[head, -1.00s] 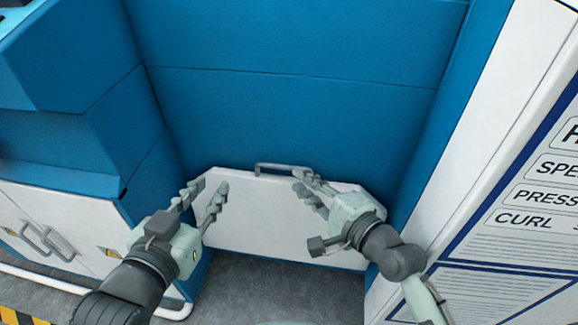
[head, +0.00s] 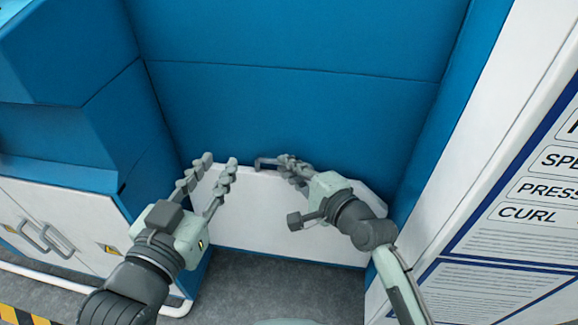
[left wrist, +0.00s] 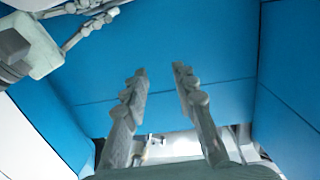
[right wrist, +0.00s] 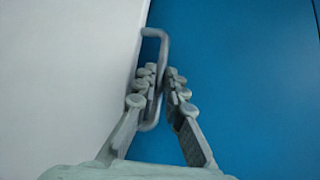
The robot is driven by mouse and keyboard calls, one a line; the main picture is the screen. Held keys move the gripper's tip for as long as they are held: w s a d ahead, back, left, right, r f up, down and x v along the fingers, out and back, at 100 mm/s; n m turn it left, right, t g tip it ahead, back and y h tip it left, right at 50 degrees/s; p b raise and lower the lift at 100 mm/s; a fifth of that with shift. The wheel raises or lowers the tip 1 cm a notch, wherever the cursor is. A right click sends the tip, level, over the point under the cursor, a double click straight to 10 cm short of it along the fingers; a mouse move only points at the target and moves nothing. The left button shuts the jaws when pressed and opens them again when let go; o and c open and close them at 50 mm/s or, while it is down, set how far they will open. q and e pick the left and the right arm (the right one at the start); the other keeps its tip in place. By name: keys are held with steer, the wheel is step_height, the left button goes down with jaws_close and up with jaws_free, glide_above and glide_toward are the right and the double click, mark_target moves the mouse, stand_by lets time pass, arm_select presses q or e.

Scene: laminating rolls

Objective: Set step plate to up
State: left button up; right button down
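The step plate (head: 290,220) is a white panel standing upright low in the blue recess, with a grey bar handle (head: 262,164) at its top edge. In the right wrist view the handle (right wrist: 164,42) runs between the fingers of my right gripper (right wrist: 163,75), which are drawn close together around it. In the head view my right gripper (head: 285,161) covers the right part of the handle. My left gripper (head: 220,160) is open and empty, left of the handle, in front of the plate's upper left part. The left wrist view shows its fingers (left wrist: 160,70) apart.
Blue walls (head: 290,100) enclose the recess behind and at both sides. A white cabinet (head: 60,230) with handles and a white floor rail (head: 90,285) stand at left. A white panel with printed text (head: 520,240) stands at right. Grey floor (head: 270,280) lies in front.

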stand_by(0.3)
